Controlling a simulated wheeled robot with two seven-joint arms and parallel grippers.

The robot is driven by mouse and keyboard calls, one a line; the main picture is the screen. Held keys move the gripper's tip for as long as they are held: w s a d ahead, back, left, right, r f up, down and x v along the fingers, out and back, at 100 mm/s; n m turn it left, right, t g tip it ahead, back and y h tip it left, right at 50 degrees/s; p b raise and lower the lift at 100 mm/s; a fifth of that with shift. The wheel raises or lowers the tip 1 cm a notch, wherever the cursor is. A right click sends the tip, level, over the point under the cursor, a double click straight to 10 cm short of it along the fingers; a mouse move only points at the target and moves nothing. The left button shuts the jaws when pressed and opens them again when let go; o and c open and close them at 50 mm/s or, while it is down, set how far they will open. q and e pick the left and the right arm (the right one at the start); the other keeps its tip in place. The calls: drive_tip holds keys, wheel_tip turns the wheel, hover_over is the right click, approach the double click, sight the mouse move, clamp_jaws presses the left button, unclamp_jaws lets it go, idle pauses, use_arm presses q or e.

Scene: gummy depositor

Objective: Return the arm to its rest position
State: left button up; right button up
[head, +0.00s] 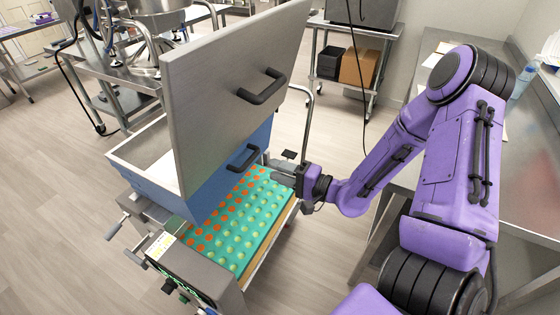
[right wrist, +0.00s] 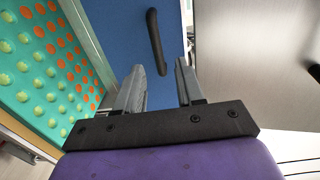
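My right gripper (head: 285,172) is at the end of the purple right arm (head: 455,150), beside the depositor's right side at the back end of the gummy mold. In the right wrist view its two fingers (right wrist: 160,82) are apart with nothing between them. The blue depositor front (right wrist: 130,30) and its black handle (right wrist: 155,42) lie beyond the fingertips, apart from them as far as I can tell. The teal mold (head: 235,225) lies under the open grey lid (head: 235,90), with orange-filled and pale green cavities. My left gripper is not in view.
The steel table (head: 530,190) runs along the right, close to my right arm. A cart (head: 385,30) with a brown box (head: 358,67) stands at the back. The control box (head: 190,270) is at the depositor's front. Open floor (head: 325,250) lies between depositor and table.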

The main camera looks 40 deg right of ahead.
idle(0.6)
drive_tip(key=s+d+f+n+g+h+b, duration=0.1)
drive_tip(key=s+f+n+g+h, duration=0.15)
drive_tip(key=f+h, duration=0.35)
drive_tip(key=s+d+f+n+g+h+b, duration=0.1)
drive_tip(key=d+f+g+h, duration=0.2)
drive_tip(key=f, duration=0.6)
drive_tip(key=s+a+f+n+g, duration=0.1)
drive_tip(key=s+a+f+g, duration=0.1)
drive_tip(key=s+f, duration=0.2)
drive_tip(key=s+a+f+n+g, duration=0.1)
drive_tip(key=s+a+f+g, duration=0.2)
drive_tip(key=s, duration=0.6)
drive_tip(key=s+a+f+n+g+h, duration=0.1)
drive_tip(key=s+a+f+g, duration=0.1)
drive_tip(key=s+f, duration=0.5)
drive_tip(key=shift+s+a+g+b, duration=0.2)
drive_tip(key=shift+a+g+b, duration=0.2)
drive_tip(key=shift+g+b, duration=0.05)
